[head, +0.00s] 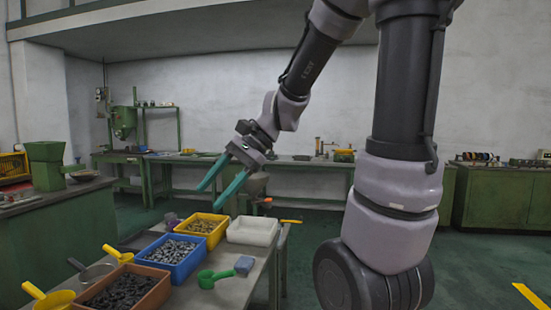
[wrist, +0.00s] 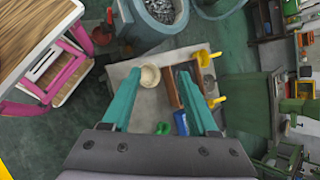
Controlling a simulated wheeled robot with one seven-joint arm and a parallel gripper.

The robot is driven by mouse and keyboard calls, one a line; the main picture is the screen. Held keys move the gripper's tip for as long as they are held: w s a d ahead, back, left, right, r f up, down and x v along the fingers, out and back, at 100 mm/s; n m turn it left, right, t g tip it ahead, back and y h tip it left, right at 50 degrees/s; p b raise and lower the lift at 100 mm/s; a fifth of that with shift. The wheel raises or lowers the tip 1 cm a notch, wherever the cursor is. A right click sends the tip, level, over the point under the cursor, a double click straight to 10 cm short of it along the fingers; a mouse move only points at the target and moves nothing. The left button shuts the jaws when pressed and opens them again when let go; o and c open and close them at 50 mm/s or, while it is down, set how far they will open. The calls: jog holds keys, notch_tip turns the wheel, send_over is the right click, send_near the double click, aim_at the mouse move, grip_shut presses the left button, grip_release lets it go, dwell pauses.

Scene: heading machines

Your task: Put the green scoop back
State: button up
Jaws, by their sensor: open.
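The green scoop (head: 213,278) lies on the workbench (head: 232,289) near its front right part, just right of the brown bin. A small green piece that looks like the scoop (wrist: 162,128) shows low between my fingers in the wrist view. My gripper (head: 209,198) has two long teal fingers spread apart with nothing between them. It hangs in the air above the far part of the bench, well above and behind the scoop. Both fingers also show in the wrist view (wrist: 159,72).
Brown (head: 125,290), blue (head: 178,262) and yellow (head: 205,234) bins of small parts stand in a row. A white tray (head: 252,231) stands at the far right. Yellow scoops (head: 118,253) lie along the left.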

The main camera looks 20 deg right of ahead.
jog(key=s+d+r+n+t+h, duration=0.2)
jog(key=d+r+n+t+h, duration=0.1)
jog(key=d, duration=0.3)
jog(key=s+d+r+n+t+h, duration=0.2)
jog(key=d+r+n+t+h, duration=0.1)
jog(key=d, duration=0.3)
jog(key=shift+s+r+t+h, duration=0.3)
jog(key=shift+r, duration=0.1)
